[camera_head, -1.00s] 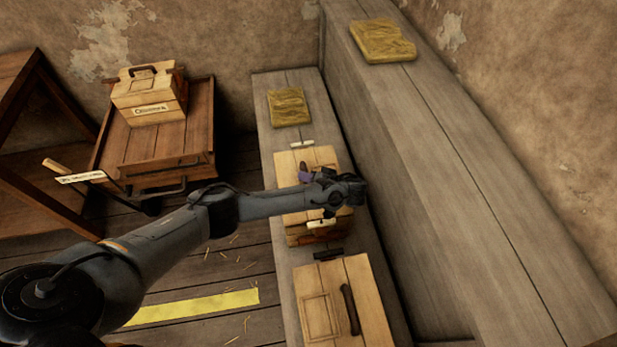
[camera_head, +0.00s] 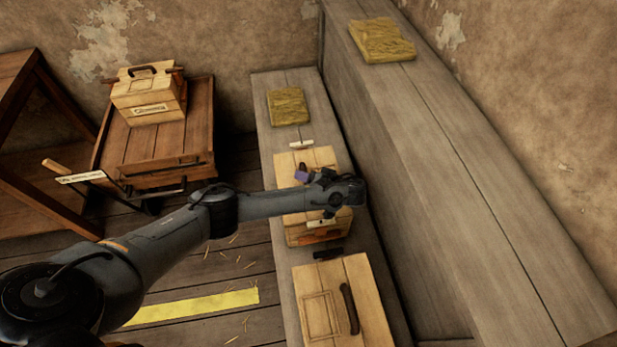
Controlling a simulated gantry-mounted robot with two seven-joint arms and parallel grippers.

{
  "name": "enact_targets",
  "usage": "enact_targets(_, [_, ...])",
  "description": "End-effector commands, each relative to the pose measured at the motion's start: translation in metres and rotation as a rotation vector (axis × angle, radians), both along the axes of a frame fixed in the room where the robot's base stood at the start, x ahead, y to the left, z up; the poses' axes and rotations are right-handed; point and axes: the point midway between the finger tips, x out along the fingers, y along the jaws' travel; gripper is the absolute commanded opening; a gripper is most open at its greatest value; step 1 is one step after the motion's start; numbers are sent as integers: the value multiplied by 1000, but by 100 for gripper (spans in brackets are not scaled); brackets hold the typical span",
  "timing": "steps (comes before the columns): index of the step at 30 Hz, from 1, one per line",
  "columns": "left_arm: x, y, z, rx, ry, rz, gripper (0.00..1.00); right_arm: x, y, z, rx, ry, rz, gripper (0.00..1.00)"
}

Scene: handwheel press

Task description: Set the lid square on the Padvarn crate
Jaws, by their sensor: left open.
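My left arm reaches across to the bench, and its open gripper (camera_head: 311,174) is over a pale wooden crate (camera_head: 305,236). The arm hides much of this crate's top, and I cannot tell whether the jaws touch it. Nothing shows held between the jaws. In front of it on the bench is a pale wooden piece (camera_head: 376,307) with a dark handle and a framed panel; it looks like a lid, but I cannot tell whether a crate is under it. No name on the bench crates can be read. My right gripper is not in view.
A labelled wooden box (camera_head: 147,103) with a handle stands on a brown cart (camera_head: 119,152) at the left. Straw-coloured pads lie on the low bench (camera_head: 287,85) and the higher ledge (camera_head: 430,110). A yellow strip (camera_head: 195,307) marks the floor.

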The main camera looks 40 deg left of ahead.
Motion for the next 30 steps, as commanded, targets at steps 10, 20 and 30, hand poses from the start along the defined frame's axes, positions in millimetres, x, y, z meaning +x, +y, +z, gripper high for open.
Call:
enact_targets(10, [0, -21, 14, -1, 0, -2, 55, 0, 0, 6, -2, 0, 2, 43])
enact_targets(20, [-1, -69, 43, -1, -1, -2, 55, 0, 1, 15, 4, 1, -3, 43])
enact_targets(30, [-2, -92, 57, 0, 0, 0, 55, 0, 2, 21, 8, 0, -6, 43])
